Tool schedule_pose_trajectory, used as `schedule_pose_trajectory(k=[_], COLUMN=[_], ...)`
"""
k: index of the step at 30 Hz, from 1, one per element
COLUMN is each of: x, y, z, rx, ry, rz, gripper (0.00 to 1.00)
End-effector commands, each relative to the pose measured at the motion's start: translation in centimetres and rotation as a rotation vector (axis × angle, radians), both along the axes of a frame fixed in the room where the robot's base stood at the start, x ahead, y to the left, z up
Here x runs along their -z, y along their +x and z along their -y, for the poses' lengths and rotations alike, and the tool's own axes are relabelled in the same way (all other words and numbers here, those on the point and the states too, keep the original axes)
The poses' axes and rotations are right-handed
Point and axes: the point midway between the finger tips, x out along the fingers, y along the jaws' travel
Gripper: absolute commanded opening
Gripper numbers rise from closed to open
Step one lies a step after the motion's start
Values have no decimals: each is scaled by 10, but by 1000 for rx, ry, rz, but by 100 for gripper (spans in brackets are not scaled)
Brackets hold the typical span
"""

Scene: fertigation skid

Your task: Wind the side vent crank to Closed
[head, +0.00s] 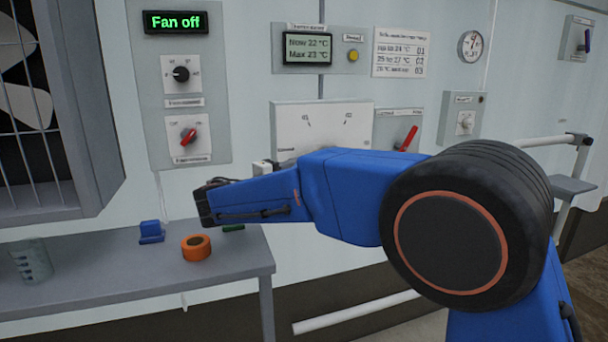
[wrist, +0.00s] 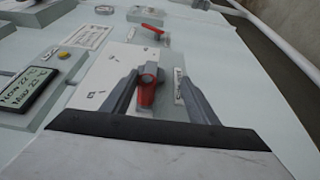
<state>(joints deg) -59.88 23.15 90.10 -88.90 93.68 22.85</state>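The side vent crank (wrist: 147,85) is red with a round hub and a short arm, seen in the wrist view on a pale plate with small printed marks. The same plate (head: 330,112) shows in the head view, where my blue arm hides its lower part and the crank. My gripper (wrist: 156,80) is open. Its two grey fingers stand to either side of the crank, with a visible gap on each side. I cannot tell which mark the crank points to.
Another red lever (head: 408,138) is on a panel just right of the crank plate. A temperature display (head: 307,48) with a yellow button (head: 353,55) is above. A grey bench (head: 100,285) at lower left holds an orange ring (head: 196,247), a blue block and a cup.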

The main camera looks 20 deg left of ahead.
Motion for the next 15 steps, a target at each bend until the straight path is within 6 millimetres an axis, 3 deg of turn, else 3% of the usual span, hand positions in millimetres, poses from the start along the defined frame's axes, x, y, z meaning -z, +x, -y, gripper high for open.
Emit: schedule_pose_trajectory(k=[15], x=[1], y=[-2], z=[-1], rx=[0], ry=[0], rz=[-4], gripper=[41])
